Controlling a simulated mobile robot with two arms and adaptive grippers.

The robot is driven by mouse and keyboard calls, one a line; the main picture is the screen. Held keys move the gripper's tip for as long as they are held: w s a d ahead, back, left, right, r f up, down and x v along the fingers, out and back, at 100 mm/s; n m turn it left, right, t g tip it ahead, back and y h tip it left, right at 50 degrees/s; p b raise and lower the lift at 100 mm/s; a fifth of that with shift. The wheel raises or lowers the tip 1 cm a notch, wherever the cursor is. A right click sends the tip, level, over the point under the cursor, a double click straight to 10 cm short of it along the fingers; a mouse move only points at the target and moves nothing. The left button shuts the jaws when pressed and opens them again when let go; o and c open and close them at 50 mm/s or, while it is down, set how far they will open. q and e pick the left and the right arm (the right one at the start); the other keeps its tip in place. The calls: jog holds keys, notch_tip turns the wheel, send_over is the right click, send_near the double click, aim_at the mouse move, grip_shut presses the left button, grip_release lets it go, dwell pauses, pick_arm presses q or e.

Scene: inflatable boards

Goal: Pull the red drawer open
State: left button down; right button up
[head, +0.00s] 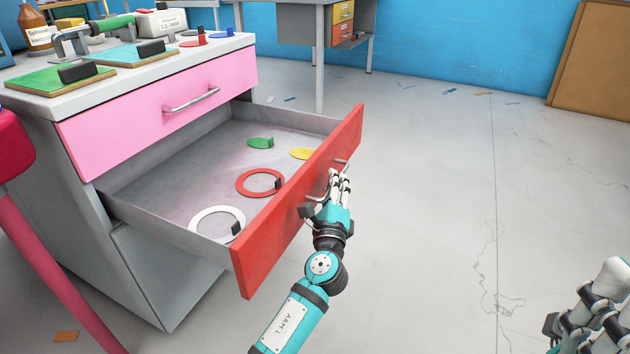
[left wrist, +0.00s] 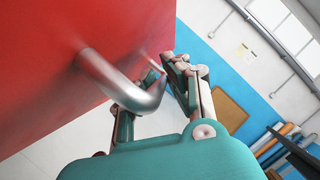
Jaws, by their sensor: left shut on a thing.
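The red drawer (head: 296,214) is pulled well out of the grey cabinet, below the pink drawer (head: 160,105). Its red front also fills the upper left of the left wrist view (left wrist: 50,60). My left gripper (head: 334,183) is at the front's outer side, shut on the drawer's metal handle (head: 341,162). In the left wrist view the curved handle (left wrist: 135,92) passes between the fingers of the gripper (left wrist: 150,95). Part of the handle is hidden by the fingers in the head view. My right arm shows at the lower right; its fingertips are not clearly visible.
Inside the drawer lie a white ring (head: 195,224), a red ring (head: 243,190), a green disc (head: 259,143) and a yellow disc (head: 301,154). The cabinet top (head: 205,52) holds boards, clamps and a bottle (head: 36,30). The floor (head: 430,200) to the right is mostly clear.

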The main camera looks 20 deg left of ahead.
pick_arm(q)
jog(key=shift+s+d+f, duration=0.1)
jog(key=shift+d, duration=0.6)
jog(key=c, duration=1.4)
grip_release()
jog(key=v, duration=1.2)
